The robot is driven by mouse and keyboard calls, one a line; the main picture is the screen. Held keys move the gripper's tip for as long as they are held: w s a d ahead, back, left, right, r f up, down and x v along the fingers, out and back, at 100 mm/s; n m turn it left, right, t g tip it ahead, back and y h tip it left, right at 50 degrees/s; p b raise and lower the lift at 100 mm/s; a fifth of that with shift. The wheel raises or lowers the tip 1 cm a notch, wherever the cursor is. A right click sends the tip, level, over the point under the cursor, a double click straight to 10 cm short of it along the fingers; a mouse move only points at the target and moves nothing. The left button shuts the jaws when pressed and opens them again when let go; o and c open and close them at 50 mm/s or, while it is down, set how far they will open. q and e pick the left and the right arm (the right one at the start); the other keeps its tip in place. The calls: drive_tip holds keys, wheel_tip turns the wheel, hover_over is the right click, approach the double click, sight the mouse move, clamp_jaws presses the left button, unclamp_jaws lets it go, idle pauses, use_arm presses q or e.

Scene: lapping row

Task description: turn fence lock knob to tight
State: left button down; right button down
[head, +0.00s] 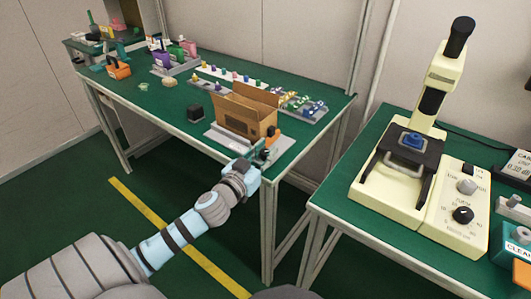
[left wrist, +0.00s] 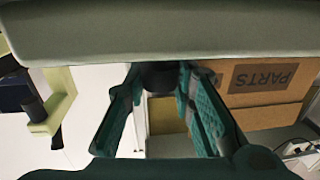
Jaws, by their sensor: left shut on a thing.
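My left gripper (head: 262,154) reaches the front right corner of the long green table, beside the cardboard box. In the left wrist view its two teal fingers (left wrist: 160,82) are shut on a dark round knob (left wrist: 159,75), which appears to be the fence lock knob. The knob's marking and how far it is turned cannot be read. In the head view the gripper hides the knob. My right gripper is not in view.
The open cardboard box (head: 239,117) stands on a grey plate close to the gripper; its PARTS side (left wrist: 265,76) shows in the wrist view. A black block (head: 194,113) is left of it. A cream instrument (head: 390,185) stands on the right table. A floor gap separates the tables.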

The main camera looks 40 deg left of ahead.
use_arm(q)
drive_tip(key=m+h+b, duration=0.1)
drive_tip(key=m+h, duration=0.1)
drive_tip(key=h, duration=0.1)
drive_tip(key=shift+f+h, duration=0.1)
drive_tip(key=shift+h, duration=0.3)
drive_tip(key=m+h+b, duration=0.1)
drive_tip(key=m+h, duration=0.1)
drive_tip(key=shift+a+h, duration=0.1)
drive_tip(key=shift+h, duration=0.3)
drive_tip(key=m+g+h+b, duration=0.2)
drive_tip(key=m+h, duration=0.1)
drive_tip(key=m+g+h+b, duration=0.2)
drive_tip(key=h+b, duration=0.1)
drive_tip(key=h, duration=0.1)
drive_tip(key=shift+m+h+b, duration=0.3)
drive_tip(key=shift+m, duration=0.1)
drive_tip(key=shift+m+g+h+b, duration=0.4)
drive_tip(key=shift+m+g+h, duration=0.35)
drive_tip(key=shift+g, duration=0.25)
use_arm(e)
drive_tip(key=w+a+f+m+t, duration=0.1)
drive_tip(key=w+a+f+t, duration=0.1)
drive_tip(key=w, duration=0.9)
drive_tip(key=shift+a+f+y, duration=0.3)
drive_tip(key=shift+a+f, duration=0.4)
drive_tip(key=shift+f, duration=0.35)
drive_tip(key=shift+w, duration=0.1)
